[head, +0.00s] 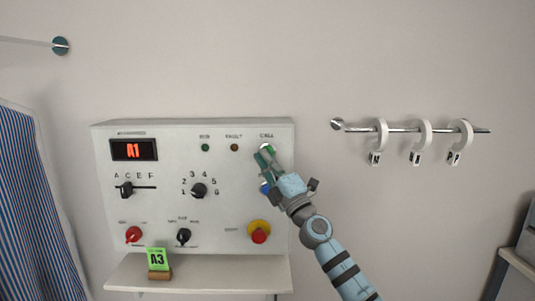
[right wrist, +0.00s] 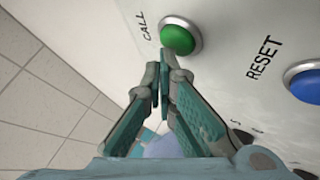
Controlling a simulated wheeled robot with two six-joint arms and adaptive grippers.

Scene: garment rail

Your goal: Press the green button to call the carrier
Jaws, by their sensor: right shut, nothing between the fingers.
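The green button (right wrist: 178,37) is round, in a metal ring under the word CALL, on the white control panel (head: 222,228). In the head view the green button (head: 268,147) is at the panel's upper right, partly hidden by my right gripper. My right gripper (right wrist: 163,72) is shut and empty, with its fingertips just below the green button in the right wrist view. I cannot tell whether they touch it. In the head view my right gripper (head: 264,156) reaches up from the lower right. My left gripper is not in view.
The blue RESET button (right wrist: 305,82) is beside the green one. A red emergency knob (head: 260,236) is lower on the panel. A green A3 card (head: 157,258) stands on the shelf (head: 215,275). A rail (head: 398,129) with hooks is at right.

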